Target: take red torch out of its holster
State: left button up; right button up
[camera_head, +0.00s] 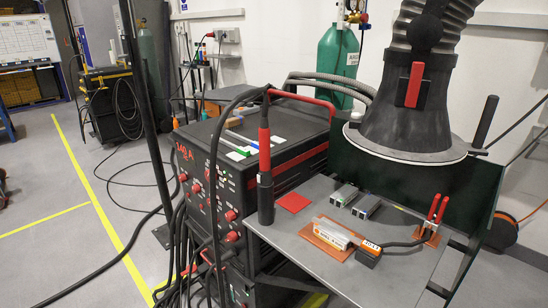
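The red torch (264,148) stands upright in a dark holster (265,200) at the table's left edge, in front of the welding machine. Its red body and black upper end show above the holster, and its lower end is hidden inside. A black cable runs from the torch's top and curves down to the left. Neither of my grippers is in view.
The grey table (385,280) holds a red square (293,202), two small grey blocks (366,207), a rod box (332,235) and red-handled tongs (434,209). A large extraction hood (412,125) hangs over the back. The welding machine (255,155) stands left.

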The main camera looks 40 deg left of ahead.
aim_at(266, 180)
jog(key=u, duration=1.1)
jog(key=i+j+z, duration=0.2)
jog(key=j, duration=0.15)
jog(key=i+j+z, duration=0.2)
jog(key=j, duration=0.15)
jog(key=k, duration=0.05)
